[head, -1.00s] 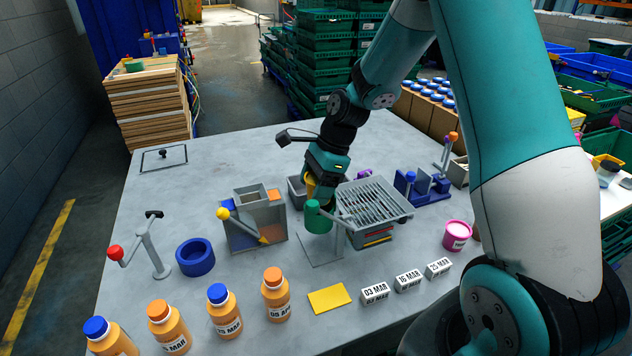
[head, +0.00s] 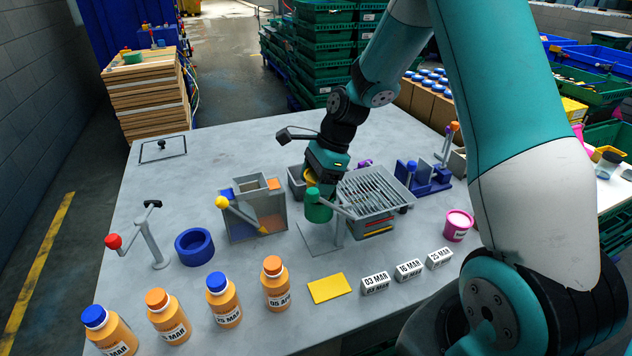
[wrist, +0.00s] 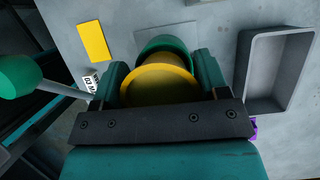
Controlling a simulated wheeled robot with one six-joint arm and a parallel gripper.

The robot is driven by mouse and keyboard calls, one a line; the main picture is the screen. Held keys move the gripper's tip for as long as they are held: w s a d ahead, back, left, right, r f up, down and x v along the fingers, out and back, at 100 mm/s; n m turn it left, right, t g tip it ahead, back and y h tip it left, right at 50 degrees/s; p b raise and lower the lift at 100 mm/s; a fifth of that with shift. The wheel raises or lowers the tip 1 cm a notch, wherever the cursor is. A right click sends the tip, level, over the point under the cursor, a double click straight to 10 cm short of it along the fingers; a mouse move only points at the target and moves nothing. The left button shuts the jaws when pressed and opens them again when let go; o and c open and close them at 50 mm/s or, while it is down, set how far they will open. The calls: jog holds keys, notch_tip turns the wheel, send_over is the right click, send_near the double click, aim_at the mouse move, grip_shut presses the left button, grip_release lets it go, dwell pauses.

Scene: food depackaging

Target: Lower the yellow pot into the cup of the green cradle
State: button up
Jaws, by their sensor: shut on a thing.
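The yellow pot (wrist: 160,84) is held between the two fingers of my gripper (wrist: 160,72), which is shut on it. In the head view only a sliver of the yellow pot (head: 310,178) shows beneath my gripper (head: 318,180). The green cup of the cradle (head: 318,212) stands on a thin grey base, right beside and below the pot. In the wrist view the cup's green rim (wrist: 163,43) shows just past the pot, partly covered by it. I cannot tell whether the pot's lower end is inside the cup. The cradle's lever has a green ball (wrist: 17,76).
A grey open bin (wrist: 277,70) stands close to my gripper. A slatted grey rack (head: 375,195) is right of the cradle, and a grey box with a yellow-knobbed lever (head: 222,202) is left.

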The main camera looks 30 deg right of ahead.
jog(key=shift+f+b, duration=0.3)
jog(key=shift+f, duration=0.25)
dwell(0.4)
jog(key=o, duration=1.1)
jog(key=shift+c, duration=0.2)
jog(key=v, duration=1.7)
jog(key=shift+r+b, duration=0.25)
jog(key=shift+b, duration=0.1)
